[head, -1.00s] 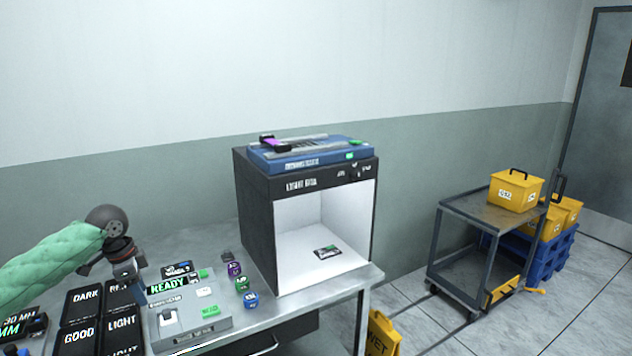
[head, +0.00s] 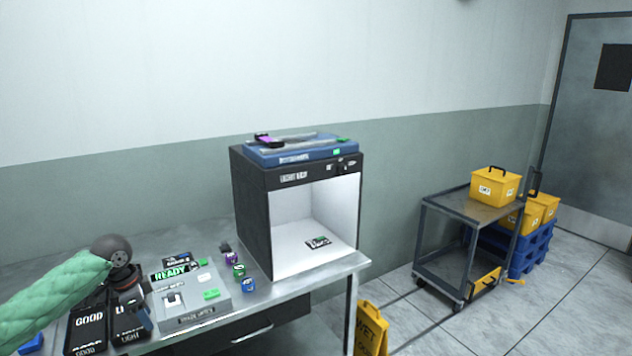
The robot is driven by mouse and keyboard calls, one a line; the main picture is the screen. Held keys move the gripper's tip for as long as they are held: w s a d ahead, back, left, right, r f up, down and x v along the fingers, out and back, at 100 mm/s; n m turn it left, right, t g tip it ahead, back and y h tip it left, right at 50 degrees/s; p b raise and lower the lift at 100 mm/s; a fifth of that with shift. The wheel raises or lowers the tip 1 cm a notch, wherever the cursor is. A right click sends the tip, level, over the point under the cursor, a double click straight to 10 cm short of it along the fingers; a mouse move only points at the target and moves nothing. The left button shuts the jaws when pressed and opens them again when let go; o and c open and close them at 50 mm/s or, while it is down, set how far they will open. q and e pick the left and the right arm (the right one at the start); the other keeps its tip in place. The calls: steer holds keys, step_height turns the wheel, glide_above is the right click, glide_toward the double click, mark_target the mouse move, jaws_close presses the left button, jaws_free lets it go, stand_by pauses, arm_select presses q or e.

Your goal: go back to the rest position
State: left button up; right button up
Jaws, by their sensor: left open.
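My left arm, in a green quilted sleeve, comes in from the left in the head view. My left gripper (head: 138,311) points down over the black labelled blocks beside the grey device. It is open, with nothing seen between its fingers. The gripper is small here and partly hidden by its own wrist. My right gripper is not in view.
A grey device (head: 190,305) reading READY sits on the metal table (head: 318,277). A black light box (head: 250,215) with a white inside stands right of it. Small coloured pots (head: 248,285) stand between. A yellow sign (head: 371,330) and a cart (head: 440,240) are on the floor.

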arm_select(q)
steer(key=s+d+f+n, duration=0.1)
steer(key=s+d+f, duration=0.3)
steer(key=f, duration=0.7)
steer(key=s+d+f+n, duration=0.2)
steer(key=d+f, duration=0.4)
steer(key=f, duration=0.5)
steer(key=s+d+f+n, duration=0.1)
steer(key=s+d+f, duration=0.35)
steer(key=f, duration=0.65)
steer(key=s+d+f+n, duration=0.1)
steer(key=s+d+f, duration=0.2)
steer(key=s+f, duration=0.4)
steer(key=s+d+f+n, duration=0.2)
steer(key=s+d+f, duration=0.2)
steer(key=s+f, duration=0.4)
steer(key=s+d+f+n+y, duration=0.1)
steer(key=s+d+f, duration=0.3)
steer(key=s, duration=1.2)
step_height(320, 180, down, 4)
steer(key=shift+s+f+n, duration=0.25)
steer(key=shift+s+n, duration=0.15)
steer(key=shift+n, duration=0.3)
